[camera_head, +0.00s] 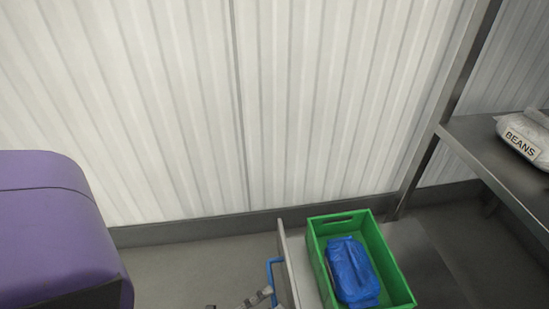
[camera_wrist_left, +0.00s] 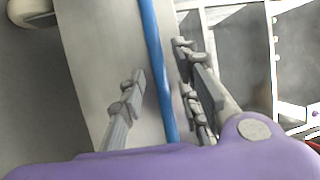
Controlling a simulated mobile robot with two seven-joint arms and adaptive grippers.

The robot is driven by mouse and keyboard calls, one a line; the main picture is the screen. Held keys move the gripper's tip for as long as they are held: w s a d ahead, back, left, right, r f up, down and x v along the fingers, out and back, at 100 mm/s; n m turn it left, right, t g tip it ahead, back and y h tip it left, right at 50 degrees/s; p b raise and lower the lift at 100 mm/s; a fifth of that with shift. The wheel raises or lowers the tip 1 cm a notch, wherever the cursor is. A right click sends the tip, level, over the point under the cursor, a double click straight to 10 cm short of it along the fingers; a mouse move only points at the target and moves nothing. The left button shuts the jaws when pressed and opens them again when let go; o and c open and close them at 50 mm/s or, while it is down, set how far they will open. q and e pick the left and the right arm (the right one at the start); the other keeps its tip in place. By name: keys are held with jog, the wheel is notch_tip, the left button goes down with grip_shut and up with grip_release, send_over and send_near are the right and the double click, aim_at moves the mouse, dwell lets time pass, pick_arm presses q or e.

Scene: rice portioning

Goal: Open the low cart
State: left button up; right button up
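The low cart shows at the bottom of the head view as a pale grey upright panel (camera_head: 288,262) with a blue handle (camera_head: 272,275) on its left face. In the left wrist view the panel (camera_wrist_left: 100,60) lies behind the blue handle bar (camera_wrist_left: 149,30). My left gripper (camera_head: 256,299) is at the handle, mostly cut off by the lower edge of the head view. In the left wrist view its fingers (camera_wrist_left: 162,68) are apart, one on each side of the bar. Firm contact with the bar is not visible. My right gripper is not in view.
A green crate (camera_head: 387,255) holding a blue bag (camera_head: 352,272) sits right behind the panel. A metal shelf (camera_head: 490,150) at the right carries a beans bag (camera_head: 524,138). A ribbed white wall (camera_head: 300,110) closes the back. A caster wheel (camera_wrist_left: 28,12) shows in the left wrist view.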

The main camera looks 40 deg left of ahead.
pick_arm(q)
jog(key=v, duration=1.1)
jog(key=shift+w, duration=0.15)
